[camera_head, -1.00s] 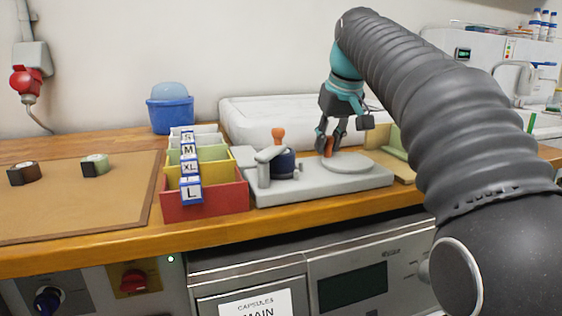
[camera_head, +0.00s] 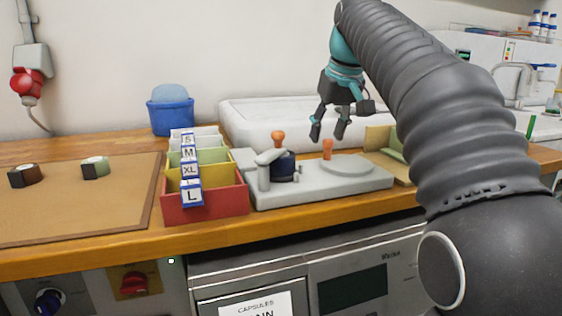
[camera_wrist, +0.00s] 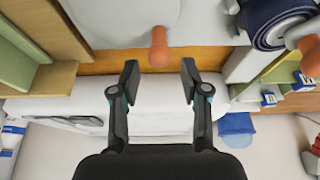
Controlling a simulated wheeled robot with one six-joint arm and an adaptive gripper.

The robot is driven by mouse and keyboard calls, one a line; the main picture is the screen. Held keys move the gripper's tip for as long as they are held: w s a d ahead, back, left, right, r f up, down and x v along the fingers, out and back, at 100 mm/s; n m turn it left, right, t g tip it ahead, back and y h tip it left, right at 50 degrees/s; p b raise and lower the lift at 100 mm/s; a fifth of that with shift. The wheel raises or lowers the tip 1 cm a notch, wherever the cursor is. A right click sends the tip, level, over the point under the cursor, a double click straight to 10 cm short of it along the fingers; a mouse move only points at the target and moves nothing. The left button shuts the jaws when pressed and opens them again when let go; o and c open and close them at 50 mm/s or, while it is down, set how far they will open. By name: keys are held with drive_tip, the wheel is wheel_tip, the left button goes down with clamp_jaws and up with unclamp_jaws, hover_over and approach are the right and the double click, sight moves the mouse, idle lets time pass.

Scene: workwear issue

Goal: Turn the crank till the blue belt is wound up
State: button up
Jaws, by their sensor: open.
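A pale grey device base (camera_head: 310,193) stands on the wooden counter. On its left part is a dark blue rolled belt (camera_head: 284,164), with an orange knob (camera_head: 278,137) behind it. On its right part is a round grey disc (camera_head: 348,165) with an upright orange handle (camera_head: 327,150) at its rim. My gripper (camera_head: 328,131) is open and empty, with its fingers above the orange handle and clear of it. In the wrist view the handle (camera_wrist: 159,47) lies beyond and between the spread fingertips (camera_wrist: 160,82). The belt roll (camera_wrist: 278,22) shows there at the upper right.
A divided box (camera_head: 215,201) with size labels stands left of the device. A blue tub (camera_head: 171,115) stands behind it. A brown board (camera_head: 75,212) with two small rolls lies at left. A white case (camera_head: 300,120) is behind the device; a tan tray (camera_head: 393,165) is at right.

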drive_tip(key=shift+r, duration=2.5)
